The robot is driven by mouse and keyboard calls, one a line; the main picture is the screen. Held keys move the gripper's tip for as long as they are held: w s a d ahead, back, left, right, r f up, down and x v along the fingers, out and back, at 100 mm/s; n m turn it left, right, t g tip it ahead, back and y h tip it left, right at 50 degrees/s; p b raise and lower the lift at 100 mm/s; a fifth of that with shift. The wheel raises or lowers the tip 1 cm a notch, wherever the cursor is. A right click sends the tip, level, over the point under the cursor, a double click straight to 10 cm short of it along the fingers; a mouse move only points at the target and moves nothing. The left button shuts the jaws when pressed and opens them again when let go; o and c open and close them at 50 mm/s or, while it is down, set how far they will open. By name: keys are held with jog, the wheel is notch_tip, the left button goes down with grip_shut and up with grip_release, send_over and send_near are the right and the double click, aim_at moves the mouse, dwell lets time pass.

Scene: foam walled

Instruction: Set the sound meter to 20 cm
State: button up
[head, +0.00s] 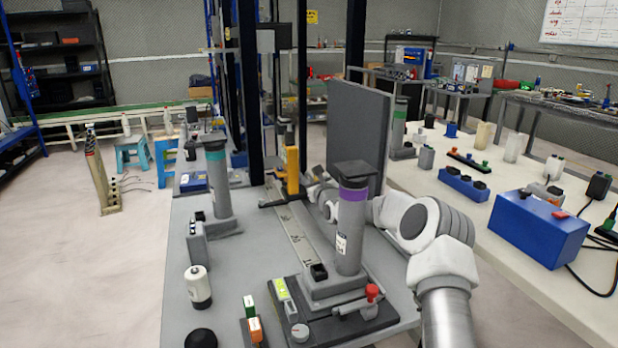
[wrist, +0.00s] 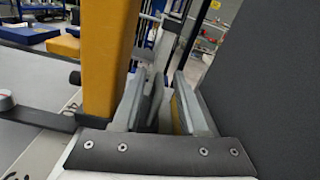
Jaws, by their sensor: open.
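The yellow upright (head: 292,170), which I take to be the sound meter, stands on a dark foot across the scale rail (head: 300,232) on the grey table, toward the rail's far end. In the wrist view the yellow upright (wrist: 108,60) fills the left side, close beside my gripper (wrist: 166,100). The two fingers are apart, to the right of the upright and not around it. In the head view my gripper (head: 318,192) is partly hidden behind the purple-banded column (head: 351,215).
A tall grey panel (head: 357,135) stands close to the right of my gripper; it also shows in the wrist view (wrist: 265,80). A teal-topped column (head: 217,185) and a white cylinder (head: 198,288) stand left of the rail. A control base (head: 330,318) is at the near end.

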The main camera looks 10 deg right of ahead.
jog(key=shift+w, duration=0.15)
grip_shut()
dwell(1.4)
